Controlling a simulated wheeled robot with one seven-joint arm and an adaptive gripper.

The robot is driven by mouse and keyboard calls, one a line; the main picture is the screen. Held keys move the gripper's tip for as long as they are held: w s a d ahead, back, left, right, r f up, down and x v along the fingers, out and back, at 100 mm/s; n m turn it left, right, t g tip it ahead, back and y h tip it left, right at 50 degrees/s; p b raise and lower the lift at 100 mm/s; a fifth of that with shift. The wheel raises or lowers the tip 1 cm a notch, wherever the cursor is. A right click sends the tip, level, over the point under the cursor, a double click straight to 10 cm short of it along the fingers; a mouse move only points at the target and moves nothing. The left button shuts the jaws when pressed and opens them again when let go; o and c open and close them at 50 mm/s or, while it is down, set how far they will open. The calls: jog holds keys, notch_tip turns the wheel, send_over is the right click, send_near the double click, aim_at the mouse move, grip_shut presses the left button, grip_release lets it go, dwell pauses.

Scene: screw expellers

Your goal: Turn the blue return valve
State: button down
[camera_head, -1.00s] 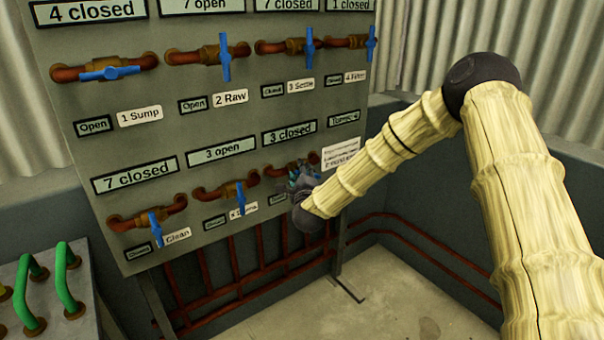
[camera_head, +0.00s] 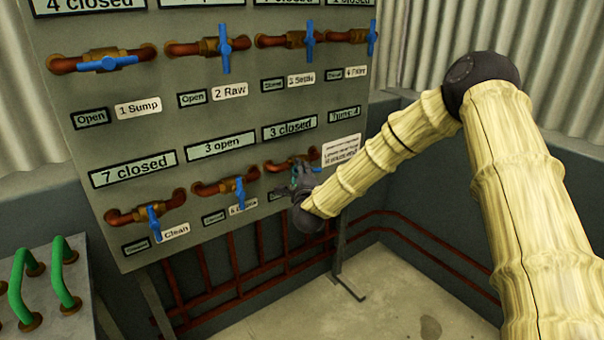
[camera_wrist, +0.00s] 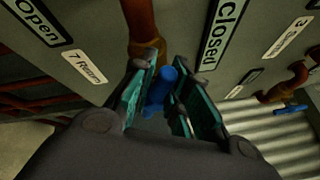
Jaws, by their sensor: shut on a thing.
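The blue return valve handle (camera_wrist: 158,92) shows in the wrist view between my two teal-padded finger pads, on a rusty brown pipe (camera_wrist: 140,28). A plate reading "7 Return" (camera_wrist: 84,66) is beside it. My gripper (camera_wrist: 166,88) is shut on the handle. In the head view my gripper (camera_head: 302,180) is at the right valve of the panel's lower row, below the "3 closed" display (camera_head: 290,128). It hides most of that handle and its labels there, so the handle's exact angle is hard to tell.
The grey panel (camera_head: 235,112) carries several other blue-handled valves, with a neighbouring lower valve (camera_head: 239,191) close to my gripper's left. A bench with green handles (camera_head: 62,280) stands at lower left. Red pipes (camera_head: 400,232) run along the low wall at right. Floor is clear below.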

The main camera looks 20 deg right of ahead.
jog(key=shift+f+n+t+b, duration=0.55)
jog(key=shift+n+b, duration=0.45)
jog(key=shift+b, duration=0.2)
jog(key=shift+f+n+t+y+b, duration=0.1)
jog(key=shift+n+t+y+b, duration=0.25)
jog(key=shift+n+b, duration=0.6)
jog(key=shift+n, duration=0.25)
jog(key=c, duration=1.4)
grip_release()
jog(key=shift+o, duration=0.2)
jog(key=shift+s, duration=0.1)
jog(key=v, duration=1.2)
